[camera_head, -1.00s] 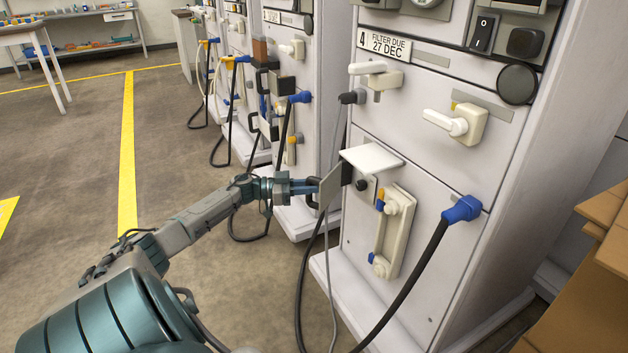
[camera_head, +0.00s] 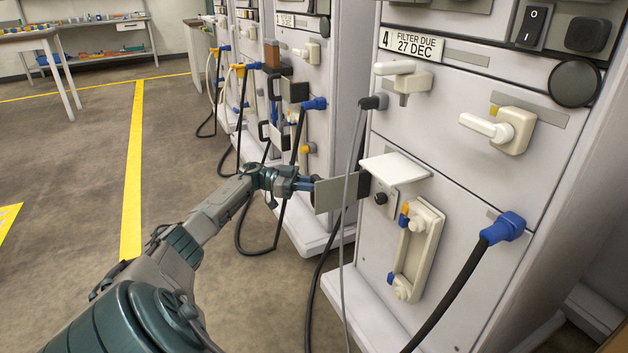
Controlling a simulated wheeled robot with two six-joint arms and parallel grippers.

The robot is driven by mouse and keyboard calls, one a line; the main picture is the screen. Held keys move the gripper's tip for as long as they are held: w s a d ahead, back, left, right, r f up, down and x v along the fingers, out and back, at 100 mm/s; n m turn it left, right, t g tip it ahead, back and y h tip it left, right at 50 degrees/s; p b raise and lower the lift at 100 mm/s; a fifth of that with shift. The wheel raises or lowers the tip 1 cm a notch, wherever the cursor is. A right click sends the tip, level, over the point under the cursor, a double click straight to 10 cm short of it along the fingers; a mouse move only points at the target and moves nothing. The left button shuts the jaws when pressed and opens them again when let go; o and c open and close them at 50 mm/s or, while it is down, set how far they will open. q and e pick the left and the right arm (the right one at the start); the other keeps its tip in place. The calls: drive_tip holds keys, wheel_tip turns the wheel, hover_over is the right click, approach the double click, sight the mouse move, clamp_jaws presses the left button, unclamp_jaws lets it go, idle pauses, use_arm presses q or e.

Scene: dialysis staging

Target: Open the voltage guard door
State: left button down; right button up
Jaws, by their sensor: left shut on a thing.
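The voltage guard door is a thin grey plate (camera_head: 334,194) on the front of the machine labelled 4. It stands swung out to the left from a dark hinge edge, below a small white ledge (camera_head: 396,167). A small panel with a black round knob shows to the right of the door. My left gripper (camera_head: 308,185) is shut on the door's outer left edge, and its fingertips are partly hidden there. My right gripper is not in view.
A grey cable and a black cable hang close by the door. A blue connector (camera_head: 503,227) with a thick black hose is at the right. A cream bracket (camera_head: 418,247) sits below the ledge. Other machines stand behind. The floor at left is clear.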

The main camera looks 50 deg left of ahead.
use_arm(q)
drive_tip(key=shift+w+a, duration=0.25)
drive_tip(key=shift+a, duration=0.05)
idle(0.4)
drive_tip(key=c, duration=1.6)
unclamp_jaws()
drive_tip(key=v, duration=1)
drive_tip(key=shift+s+a+p, duration=0.25)
drive_tip(key=shift+a+p, duration=0.05)
drive_tip(key=shift+a, duration=0.05)
